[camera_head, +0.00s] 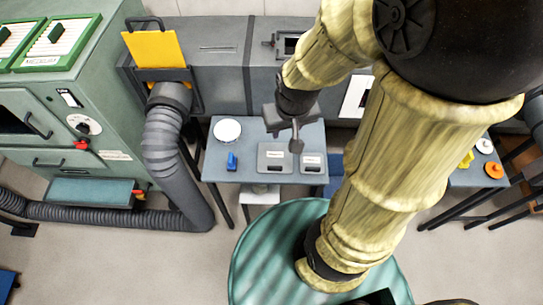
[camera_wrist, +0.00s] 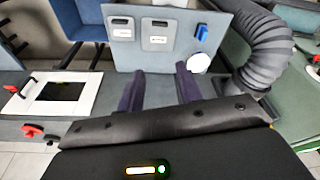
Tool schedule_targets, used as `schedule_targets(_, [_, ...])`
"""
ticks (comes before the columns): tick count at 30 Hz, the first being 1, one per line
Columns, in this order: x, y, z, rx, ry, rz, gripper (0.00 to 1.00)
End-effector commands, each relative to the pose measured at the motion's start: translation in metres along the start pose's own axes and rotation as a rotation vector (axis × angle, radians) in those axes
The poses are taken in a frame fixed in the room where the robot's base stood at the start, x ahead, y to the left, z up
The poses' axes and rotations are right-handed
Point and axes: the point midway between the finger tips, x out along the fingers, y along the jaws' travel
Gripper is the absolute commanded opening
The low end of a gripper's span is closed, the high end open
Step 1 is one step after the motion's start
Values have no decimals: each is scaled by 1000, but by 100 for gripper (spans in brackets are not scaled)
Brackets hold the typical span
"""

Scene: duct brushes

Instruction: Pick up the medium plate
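Two grey labelled plates lie side by side on the small blue-grey table (camera_head: 255,138). The wider one (camera_head: 275,157) also shows in the wrist view (camera_wrist: 158,36); the narrower one (camera_head: 313,162) shows there too (camera_wrist: 122,30). The labels are too small to read, so I cannot tell which is the medium plate. My gripper (camera_head: 287,128) is over the table's back part, behind the plates in the head view. In the wrist view its two dark fingers (camera_wrist: 160,85) are spread apart with nothing between them. The plates lie beyond the fingertips.
On the same table are a white round disc (camera_head: 227,130) and a blue block (camera_head: 231,161). A thick grey corrugated hose (camera_head: 163,140) runs close to the left. Grey ducting (camera_head: 220,65) stands behind the table. A side table at right holds yellow, white and orange pieces (camera_head: 494,170).

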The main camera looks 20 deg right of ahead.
Motion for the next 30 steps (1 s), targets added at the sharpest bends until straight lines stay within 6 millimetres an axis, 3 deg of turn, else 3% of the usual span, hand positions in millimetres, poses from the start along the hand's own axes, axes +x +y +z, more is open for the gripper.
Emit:
schedule_targets(8, [3,-2,-2,-32,-17,4,35])
schedule_targets(14, [26,-13,-14,-246,-126,27,35])
schedule_targets(30, [150,-58,-52,-1128,-498,90,35])
